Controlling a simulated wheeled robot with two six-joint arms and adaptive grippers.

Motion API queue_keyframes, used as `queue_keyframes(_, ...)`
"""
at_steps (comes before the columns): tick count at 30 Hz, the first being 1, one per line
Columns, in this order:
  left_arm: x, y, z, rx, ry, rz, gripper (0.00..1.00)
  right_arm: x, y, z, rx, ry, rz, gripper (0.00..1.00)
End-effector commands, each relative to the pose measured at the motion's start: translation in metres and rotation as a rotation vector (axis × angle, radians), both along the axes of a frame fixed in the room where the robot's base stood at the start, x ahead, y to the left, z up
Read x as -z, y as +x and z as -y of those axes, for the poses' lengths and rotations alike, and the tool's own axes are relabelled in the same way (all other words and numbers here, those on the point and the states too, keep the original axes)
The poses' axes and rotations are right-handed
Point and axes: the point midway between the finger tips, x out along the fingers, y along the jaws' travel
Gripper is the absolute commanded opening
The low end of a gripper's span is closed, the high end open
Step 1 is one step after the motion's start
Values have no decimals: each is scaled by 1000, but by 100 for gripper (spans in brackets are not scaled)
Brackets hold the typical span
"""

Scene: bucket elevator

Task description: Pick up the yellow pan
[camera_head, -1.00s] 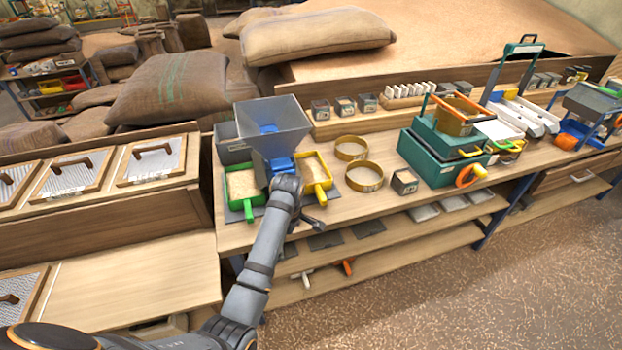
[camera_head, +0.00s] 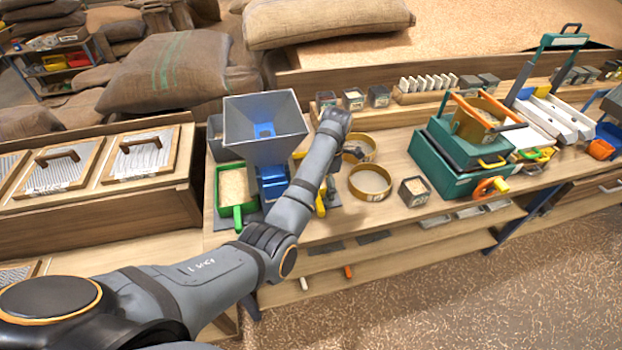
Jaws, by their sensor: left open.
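The yellow pan (camera_head: 320,204) stands on the bench to the right of the blue-and-grey hopper (camera_head: 264,135). My left forearm covers most of it; only a bit of its far rim and its handle show. My left gripper (camera_head: 342,171) is open, just right of the pan and partly hidden behind my own arm. I see no pan between its fingers. I cannot tell its exact height above the bench. My right gripper is out of view.
A green pan (camera_head: 236,190) with grain stands left of the hopper. Two brass sieve rings, the nearer one (camera_head: 370,182) close to my gripper, and a small grey box (camera_head: 414,191) lie to the right. A green machine (camera_head: 458,160) stands farther right.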

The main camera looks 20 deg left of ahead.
Motion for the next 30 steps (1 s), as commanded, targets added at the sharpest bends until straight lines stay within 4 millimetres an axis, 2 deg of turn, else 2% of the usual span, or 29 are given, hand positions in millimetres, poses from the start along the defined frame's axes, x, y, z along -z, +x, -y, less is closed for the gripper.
queue_keyframes(1, 8, -1, -2, 0, 1, -3, 100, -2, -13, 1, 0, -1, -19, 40)
queue_keyframes(3, 19, -2, -3, 0, 1, -2, 100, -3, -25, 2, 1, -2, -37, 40)
queue_keyframes(5, 25, -2, -4, 0, 1, -1, 100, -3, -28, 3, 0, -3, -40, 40)
queue_keyframes(8, 29, -2, -4, 0, 1, 1, 100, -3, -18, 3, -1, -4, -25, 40)
queue_keyframes(11, 32, -2, -4, 1, 1, 0, 100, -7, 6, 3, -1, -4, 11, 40)
queue_keyframes(13, 41, -4, -6, 1, 1, -3, 100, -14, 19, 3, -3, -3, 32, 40)
queue_keyframes(15, 54, -5, -7, 2, 1, -4, 100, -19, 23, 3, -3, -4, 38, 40)
queue_keyframes(18, 71, -6, -8, 1, 0, 0, 100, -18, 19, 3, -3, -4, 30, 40)
queue_keyframes(21, 79, -6, -9, 0, 0, 1, 100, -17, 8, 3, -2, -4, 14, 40)
queue_keyframes(27, 80, -6, -9, 0, -1, 3, 100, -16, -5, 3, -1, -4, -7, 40)
queue_keyframes(30, 80, -6, -9, 1, 0, 2, 88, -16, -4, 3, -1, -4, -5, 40)
